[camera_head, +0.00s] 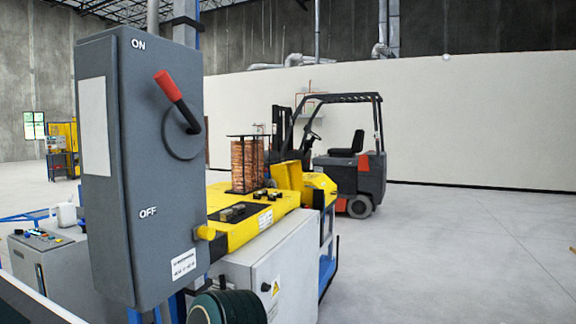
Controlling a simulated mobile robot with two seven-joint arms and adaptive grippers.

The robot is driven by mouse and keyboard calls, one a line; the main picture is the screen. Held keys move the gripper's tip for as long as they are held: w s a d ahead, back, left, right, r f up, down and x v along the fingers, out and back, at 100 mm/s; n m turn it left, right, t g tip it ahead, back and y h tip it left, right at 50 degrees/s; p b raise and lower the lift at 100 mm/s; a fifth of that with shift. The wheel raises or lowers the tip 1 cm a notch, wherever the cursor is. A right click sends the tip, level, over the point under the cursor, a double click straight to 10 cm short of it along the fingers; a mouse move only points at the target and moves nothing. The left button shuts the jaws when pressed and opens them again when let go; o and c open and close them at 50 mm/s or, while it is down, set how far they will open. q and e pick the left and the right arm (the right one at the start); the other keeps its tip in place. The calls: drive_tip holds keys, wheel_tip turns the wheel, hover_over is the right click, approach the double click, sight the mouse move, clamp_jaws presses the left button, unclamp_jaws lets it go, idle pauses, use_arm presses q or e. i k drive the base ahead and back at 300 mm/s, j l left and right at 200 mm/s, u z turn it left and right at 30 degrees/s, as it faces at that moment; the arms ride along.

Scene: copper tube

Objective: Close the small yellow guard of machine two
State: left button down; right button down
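A yellow machine (244,232) stands in the middle of the head view, behind and right of a grey switch box. A raised yellow block (288,178) stands at its far end, and a rounded yellow cover (318,186) sits beside it. I cannot tell which yellow part is the small guard, or whether this is machine two. Neither of my grippers shows in the head view.
The grey switch box (150,235) with a red lever (175,92) blocks the near left. A copper coil stack (246,165) stands on the machine. A forklift (345,160) is parked behind. Open floor (450,240) lies to the right.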

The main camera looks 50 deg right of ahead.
sight(288, 177)
drive_tip(key=l+z, duration=0.1)
drive_tip(key=l, duration=0.55)
drive_tip(key=i+l+z, duration=0.1)
drive_tip(key=l, duration=0.55)
drive_tip(key=l+z, duration=0.1)
drive_tip(key=l, duration=0.55)
drive_tip(key=i+l+z, duration=0.1)
drive_tip(key=l, duration=0.4)
drive_tip(key=i+l+z, duration=0.15)
drive_tip(key=i+l, duration=0.15)
drive_tip(key=l, duration=0.15)
drive_tip(key=i+l+z, duration=0.1)
drive_tip(key=i+l, duration=0.15)
drive_tip(key=l, duration=0.2)
drive_tip(key=i+l+z, duration=0.1)
drive_tip(key=i+l, duration=0.2)
drive_tip(key=l, duration=0.15)
